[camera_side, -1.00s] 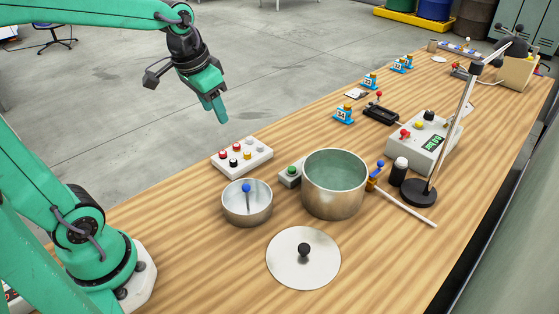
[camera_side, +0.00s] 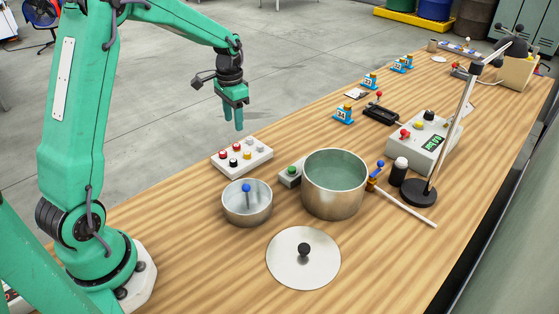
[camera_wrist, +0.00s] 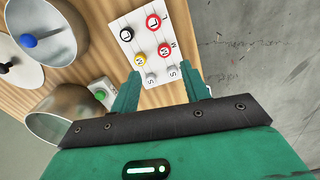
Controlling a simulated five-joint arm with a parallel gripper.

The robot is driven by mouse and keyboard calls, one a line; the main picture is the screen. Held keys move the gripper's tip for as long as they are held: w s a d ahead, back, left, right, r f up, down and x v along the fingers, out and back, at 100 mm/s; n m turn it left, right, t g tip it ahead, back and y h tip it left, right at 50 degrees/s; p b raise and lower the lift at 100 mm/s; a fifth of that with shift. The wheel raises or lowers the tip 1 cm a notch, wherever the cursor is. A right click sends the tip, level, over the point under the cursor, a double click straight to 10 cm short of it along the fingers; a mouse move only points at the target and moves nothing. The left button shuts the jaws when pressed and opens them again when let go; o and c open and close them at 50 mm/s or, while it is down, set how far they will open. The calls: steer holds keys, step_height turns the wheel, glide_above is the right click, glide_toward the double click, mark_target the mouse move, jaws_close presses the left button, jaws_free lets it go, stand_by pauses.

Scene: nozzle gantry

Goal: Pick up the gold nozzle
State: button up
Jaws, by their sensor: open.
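The gold nozzle (camera_side: 247,154) stands on a white block (camera_side: 228,170) with red, black and silver nozzles. It also shows in the wrist view (camera_wrist: 139,59), just beyond the tip of the left finger. My gripper (camera_side: 233,122) is open and empty, pointing down above the far side of the block. In the wrist view my gripper (camera_wrist: 164,80) has its fingers apart, with the silver nozzles (camera_wrist: 162,77) showing between them. Letters are printed on the block beside the nozzles.
A small metal bowl (camera_side: 238,211) with a blue-knobbed stick stands in front of the block. A green-button box (camera_side: 290,176) and a large pot (camera_side: 333,197) stand to the right. A lid (camera_side: 285,268) lies in front. The table edge runs behind the block.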

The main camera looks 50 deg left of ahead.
mark_target(236, 145)
steer(key=shift+w+a+f, duration=0.2)
steer(key=shift+a+f, duration=0.15)
steer(key=shift+f, duration=4.15)
jaws_close()
steer(key=shift+r, duration=0.15)
steer(key=shift+r, duration=0.55)
steer(key=r, duration=0.1)
steer(key=d+r, duration=0.1)
steer(key=r, duration=0.1)
steer(key=shift+s+r, duration=0.1)
steer(key=s+d+r, duration=0.2)
steer(key=d+r, duration=0.4)
steer(key=d, duration=0.4)
steer(key=shift+s+d+r, duration=0.15)
steer(key=shift+d+r, duration=0.05)
steer(key=shift+d, duration=0.1)
